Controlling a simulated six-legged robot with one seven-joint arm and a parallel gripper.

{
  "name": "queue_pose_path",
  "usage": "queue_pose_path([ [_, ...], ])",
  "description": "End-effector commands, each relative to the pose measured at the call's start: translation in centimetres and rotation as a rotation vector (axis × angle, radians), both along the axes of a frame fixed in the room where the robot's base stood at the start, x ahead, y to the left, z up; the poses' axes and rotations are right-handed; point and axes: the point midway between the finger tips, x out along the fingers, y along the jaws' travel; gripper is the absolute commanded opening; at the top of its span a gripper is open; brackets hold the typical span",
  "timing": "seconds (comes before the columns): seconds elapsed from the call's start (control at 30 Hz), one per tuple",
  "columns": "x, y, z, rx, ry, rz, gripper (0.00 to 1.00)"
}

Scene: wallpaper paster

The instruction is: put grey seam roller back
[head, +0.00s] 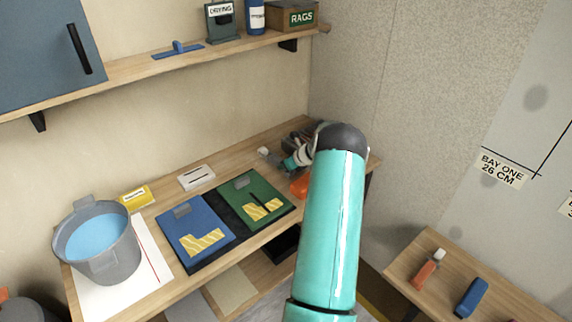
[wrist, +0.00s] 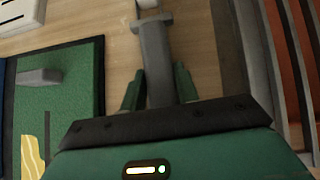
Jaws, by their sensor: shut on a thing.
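My gripper (wrist: 158,85) is shut on the grey handle of the seam roller (wrist: 153,50); its green fingers lie on both sides of the handle. The handle points away from my gripper, with a pale part at its far end at the top edge of the wrist view. In the head view my gripper (head: 287,162) is over the right end of the wooden bench (head: 165,203), and the pale roller end (head: 263,151) shows just left of it. I cannot tell whether the roller touches the bench.
A grey slotted rack (wrist: 251,45) with orange inside is right of my gripper. A green board (wrist: 60,100) is on the left. The bench also bears a blue board (head: 190,245), a water bucket (head: 105,258), a yellow block (head: 135,196) and a white block (head: 196,177).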

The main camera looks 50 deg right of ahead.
Motion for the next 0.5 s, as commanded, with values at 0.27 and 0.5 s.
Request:
queue_pose_path([
  [0.27, 0.01, 0.0, -0.12, 0.0, 0.0, 0.0, 0.52],
  [0.5, -0.03, -0.02, -0.16, 0.001, 0.0, -0.001, 0.52],
])
